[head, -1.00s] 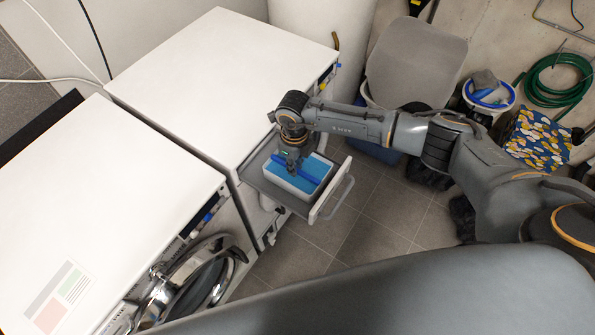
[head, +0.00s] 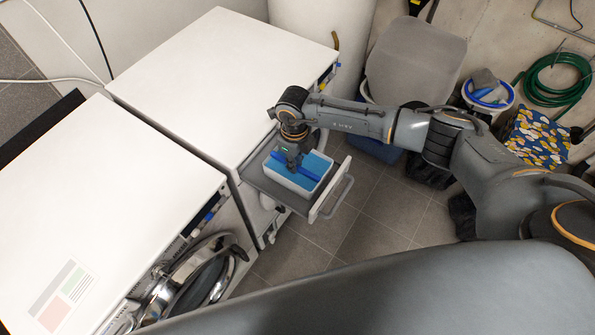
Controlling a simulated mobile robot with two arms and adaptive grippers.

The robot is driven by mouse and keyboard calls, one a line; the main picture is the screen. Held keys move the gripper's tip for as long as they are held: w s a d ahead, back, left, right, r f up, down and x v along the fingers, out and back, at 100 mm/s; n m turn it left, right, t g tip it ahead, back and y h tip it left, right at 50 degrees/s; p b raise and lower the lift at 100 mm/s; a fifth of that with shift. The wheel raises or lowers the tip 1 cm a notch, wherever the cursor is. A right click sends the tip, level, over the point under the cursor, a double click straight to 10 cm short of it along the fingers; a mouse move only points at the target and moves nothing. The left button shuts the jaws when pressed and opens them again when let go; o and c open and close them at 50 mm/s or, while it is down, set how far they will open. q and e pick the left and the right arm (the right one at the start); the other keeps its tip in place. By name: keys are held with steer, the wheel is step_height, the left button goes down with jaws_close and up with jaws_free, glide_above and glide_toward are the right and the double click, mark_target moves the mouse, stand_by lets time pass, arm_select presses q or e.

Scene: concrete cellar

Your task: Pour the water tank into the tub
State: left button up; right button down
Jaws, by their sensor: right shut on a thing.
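The water tank (head: 305,186) is a white open box with blue water and a blue bar across its top. My right gripper (head: 295,164) points down from above and is shut on the tank's blue bar. Its fingertips are small and partly hidden. My left gripper is not in view. A grey tub-like shape with a lid (head: 415,62) stands behind my right arm; I cannot tell if it is the tub.
Two white machines (head: 215,80) stand at left, the nearer with an open round door (head: 190,285). The drawer front has a handle (head: 335,197). A bucket (head: 488,95), green hose (head: 558,80) and patterned bag (head: 538,135) are at right.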

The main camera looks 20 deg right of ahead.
steer(key=shift+w+r, duration=0.1)
steer(key=shift+r, duration=0.15)
steer(key=shift+r+p, duration=0.9)
steer(key=shift+r, duration=0.5)
